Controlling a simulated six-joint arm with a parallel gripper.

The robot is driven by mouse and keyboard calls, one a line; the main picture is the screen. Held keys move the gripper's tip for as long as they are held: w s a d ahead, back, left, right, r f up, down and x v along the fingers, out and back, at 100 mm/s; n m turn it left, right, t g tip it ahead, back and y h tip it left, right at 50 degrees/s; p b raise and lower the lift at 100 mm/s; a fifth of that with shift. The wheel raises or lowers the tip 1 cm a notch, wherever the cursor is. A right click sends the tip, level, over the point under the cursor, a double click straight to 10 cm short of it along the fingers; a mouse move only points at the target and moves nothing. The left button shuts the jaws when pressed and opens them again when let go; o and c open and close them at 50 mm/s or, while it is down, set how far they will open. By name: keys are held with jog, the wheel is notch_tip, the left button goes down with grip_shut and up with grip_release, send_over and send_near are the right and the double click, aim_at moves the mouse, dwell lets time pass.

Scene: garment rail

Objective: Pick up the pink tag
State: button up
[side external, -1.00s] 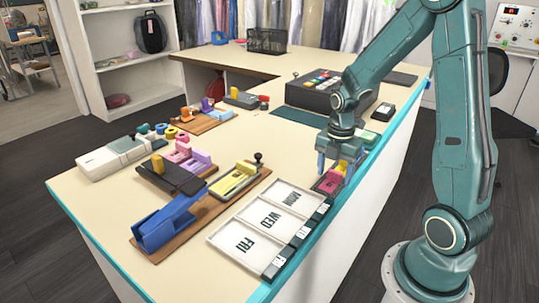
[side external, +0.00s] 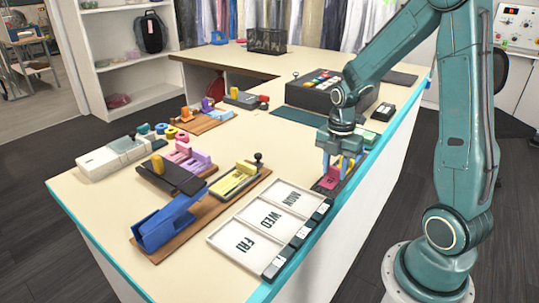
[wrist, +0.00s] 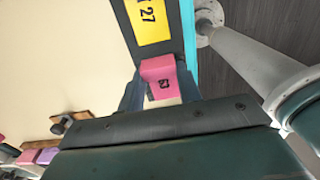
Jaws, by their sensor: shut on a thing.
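The pink tag (side external: 329,178) is a small block between the fingers of my gripper (side external: 334,170), near the right edge of the counter. In the side view it appears a little above a dark holder (side external: 320,188). In the wrist view the pink tag (wrist: 158,68) sits between the fingertips with a dark printed number. My gripper (wrist: 160,90) is shut on it. A yellow tag (wrist: 151,20) marked 27 lies just beyond it on a dark strip.
A white tray (side external: 215,238) with MON, WED and FRI panels lies near the holder. A wooden board (side external: 207,211) carries a blue stapler-like tool (side external: 168,220) and a yellow piece. A dark box (side external: 330,97) stands behind my gripper. The counter's middle is mostly clear.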

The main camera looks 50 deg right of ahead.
notch_tip(320, 180, up, 19)
dwell(0.5)
jog(key=shift+r, duration=0.1)
dwell(0.6)
notch_tip(320, 180, up, 5)
send_over(335, 170)
dwell(0.9)
